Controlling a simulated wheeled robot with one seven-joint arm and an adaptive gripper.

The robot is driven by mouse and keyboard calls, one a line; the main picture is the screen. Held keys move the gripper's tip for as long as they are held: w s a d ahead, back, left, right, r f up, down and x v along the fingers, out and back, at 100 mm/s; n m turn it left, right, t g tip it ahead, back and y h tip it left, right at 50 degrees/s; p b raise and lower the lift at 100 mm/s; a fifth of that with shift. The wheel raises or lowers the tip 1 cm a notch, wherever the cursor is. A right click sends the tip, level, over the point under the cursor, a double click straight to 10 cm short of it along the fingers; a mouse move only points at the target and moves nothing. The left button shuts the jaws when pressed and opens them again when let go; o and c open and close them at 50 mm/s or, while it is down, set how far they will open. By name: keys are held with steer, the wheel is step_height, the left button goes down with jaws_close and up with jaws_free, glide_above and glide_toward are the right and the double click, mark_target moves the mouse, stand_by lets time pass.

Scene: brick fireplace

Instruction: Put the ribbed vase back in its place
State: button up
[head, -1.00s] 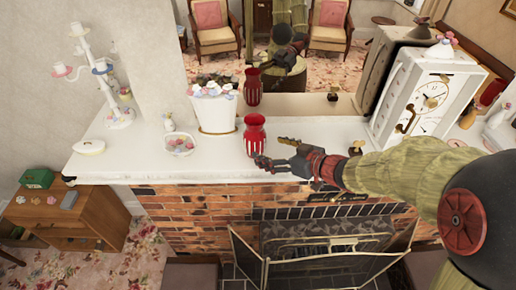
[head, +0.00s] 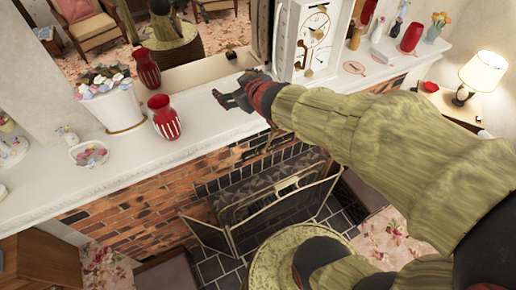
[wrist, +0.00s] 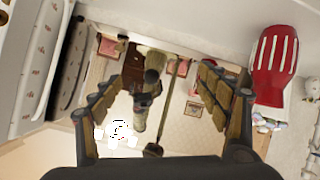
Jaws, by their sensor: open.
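The ribbed vase (head: 164,117), red with white vertical ribs, stands upright on the white mantel beside a white flower pot (head: 112,103). It also shows at the right of the wrist view (wrist: 275,65). My gripper (head: 232,90) is over the mantel to the right of the vase, apart from it, between it and the white clock (head: 314,38). The gripper is open and empty; its two fingers are spread in the wrist view (wrist: 160,105). A plain-looking red vase (head: 411,38) stands far right on the mantel.
A mirror (head: 205,38) behind the mantel reflects the vase and my arm. A fire screen (head: 265,205) stands below. A lit lamp (head: 485,75) is at right.

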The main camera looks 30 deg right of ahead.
steer(key=s+a+m+g, duration=0.1)
steer(key=s+a+g, duration=0.1)
steer(key=s, duration=0.8)
steer(key=s+a+m+g, duration=0.2)
steer(key=s+g, duration=0.2)
steer(key=s, duration=0.7)
steer(key=shift+s+a+f+g, duration=0.2)
steer(key=shift+a+f+g, duration=0.15)
steer(key=shift+g, duration=0.05)
steer(key=shift+f, duration=0.1)
